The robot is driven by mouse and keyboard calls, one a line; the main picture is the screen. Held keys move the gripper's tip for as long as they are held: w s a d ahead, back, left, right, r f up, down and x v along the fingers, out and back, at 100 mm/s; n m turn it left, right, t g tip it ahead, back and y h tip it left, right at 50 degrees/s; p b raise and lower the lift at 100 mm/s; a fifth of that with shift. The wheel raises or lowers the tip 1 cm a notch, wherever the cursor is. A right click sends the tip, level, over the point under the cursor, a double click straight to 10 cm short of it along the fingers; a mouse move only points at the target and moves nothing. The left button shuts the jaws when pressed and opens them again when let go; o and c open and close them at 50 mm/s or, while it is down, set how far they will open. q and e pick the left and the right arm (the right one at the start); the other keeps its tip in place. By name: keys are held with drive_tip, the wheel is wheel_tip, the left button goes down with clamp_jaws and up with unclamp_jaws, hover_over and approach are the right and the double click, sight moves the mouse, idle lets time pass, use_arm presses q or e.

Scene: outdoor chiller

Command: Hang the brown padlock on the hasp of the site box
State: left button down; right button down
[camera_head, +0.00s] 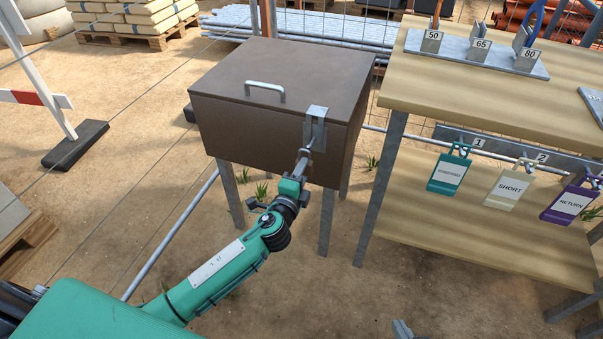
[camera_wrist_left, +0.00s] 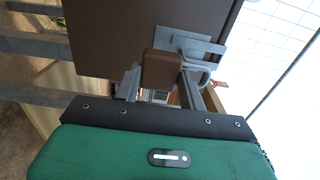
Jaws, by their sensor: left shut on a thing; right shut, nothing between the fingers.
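The brown site box (camera_head: 265,85) stands on legs with its lid closed and a bar handle on top. Its grey metal hasp (camera_head: 317,112) hangs over the front right edge; it also shows in the left wrist view (camera_wrist_left: 190,42). My left gripper (camera_head: 303,158) is at the hasp, shut on the brown padlock (camera_wrist_left: 162,69). The padlock body sits between the fingers right against the hasp in the left wrist view. Grey curved metal shows beside it, but I cannot tell whether the shackle passes through the staple. My right gripper (camera_head: 402,329) barely shows at the bottom edge, shut and empty.
A wooden bench (camera_head: 470,90) stands close to the box's right, with a rail of hanging tags, including a teal tag (camera_head: 449,174). Pipes (camera_head: 300,27) and a wire fence lie behind. A barrier foot (camera_head: 75,144) is at left. Sandy ground is open in front.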

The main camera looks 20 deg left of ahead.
use_arm(q)
drive_tip(key=shift+w, duration=0.1)
drive_tip(key=shift+w, duration=0.2)
drive_tip(key=shift+w, duration=2.2)
drive_tip(key=shift+d+b, duration=0.1)
drive_tip(key=shift+b, duration=0.25)
drive_tip(key=shift+f+b, duration=0.45)
drive_tip(key=shift+f, duration=0.15)
